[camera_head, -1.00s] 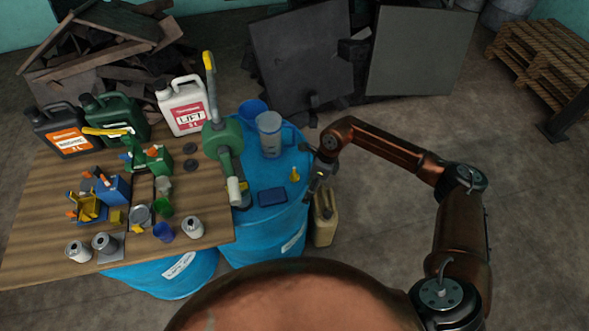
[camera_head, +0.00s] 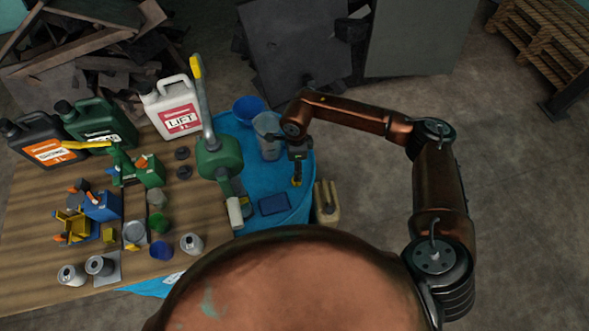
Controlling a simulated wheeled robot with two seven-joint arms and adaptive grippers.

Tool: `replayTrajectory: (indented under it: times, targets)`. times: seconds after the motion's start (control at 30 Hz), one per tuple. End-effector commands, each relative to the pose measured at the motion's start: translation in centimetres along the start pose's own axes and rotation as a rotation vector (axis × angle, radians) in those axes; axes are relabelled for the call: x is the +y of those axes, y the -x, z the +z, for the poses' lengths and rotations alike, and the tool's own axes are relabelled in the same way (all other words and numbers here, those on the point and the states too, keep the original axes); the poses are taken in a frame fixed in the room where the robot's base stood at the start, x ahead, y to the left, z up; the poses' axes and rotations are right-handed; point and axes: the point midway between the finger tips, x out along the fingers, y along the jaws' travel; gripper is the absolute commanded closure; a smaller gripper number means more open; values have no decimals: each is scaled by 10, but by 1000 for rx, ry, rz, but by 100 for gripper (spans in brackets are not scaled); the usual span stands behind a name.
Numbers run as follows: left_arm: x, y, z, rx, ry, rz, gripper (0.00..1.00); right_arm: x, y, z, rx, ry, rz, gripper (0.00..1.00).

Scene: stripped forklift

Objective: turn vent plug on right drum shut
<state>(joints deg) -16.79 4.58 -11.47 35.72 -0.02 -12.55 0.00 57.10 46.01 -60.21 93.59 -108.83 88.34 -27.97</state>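The right drum (camera_head: 266,186) is blue and stands at the right end of the wooden board. A small yellow plug (camera_head: 297,181), which looks like the vent plug, stands upright near the right side of its top. My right gripper (camera_head: 298,168) points down directly over the plug, its fingertips at or very near the plug's upper end. The fingers are small and dark, so I cannot tell whether they touch or grip it. The plug's top is partly hidden by the gripper. My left gripper is not in view.
On the drum top are a clear jug (camera_head: 267,134), a blue funnel or bowl (camera_head: 249,109) and a dark blue box (camera_head: 274,204). A green pump (camera_head: 219,158) stands left of them. A tan canister (camera_head: 327,201) stands right of the drum. The wooden board (camera_head: 30,215) is crowded.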

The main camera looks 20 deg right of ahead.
Motion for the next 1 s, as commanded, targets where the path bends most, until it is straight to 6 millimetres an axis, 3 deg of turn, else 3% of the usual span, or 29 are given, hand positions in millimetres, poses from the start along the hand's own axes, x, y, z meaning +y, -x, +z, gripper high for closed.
replayTrajectory:
  times: [0.2,0.4,0.6,0.77,1.0]
  targets:
    - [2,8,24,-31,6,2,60,1,-35,-2,0,-3,3,48]
    - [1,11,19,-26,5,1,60,0,-56,-1,0,-3,1,48]
    - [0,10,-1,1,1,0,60,0,-62,0,-1,0,0,48]
    - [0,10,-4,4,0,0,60,0,-62,0,-1,1,0,48]
    - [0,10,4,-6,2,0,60,0,-61,0,-1,1,0,65]
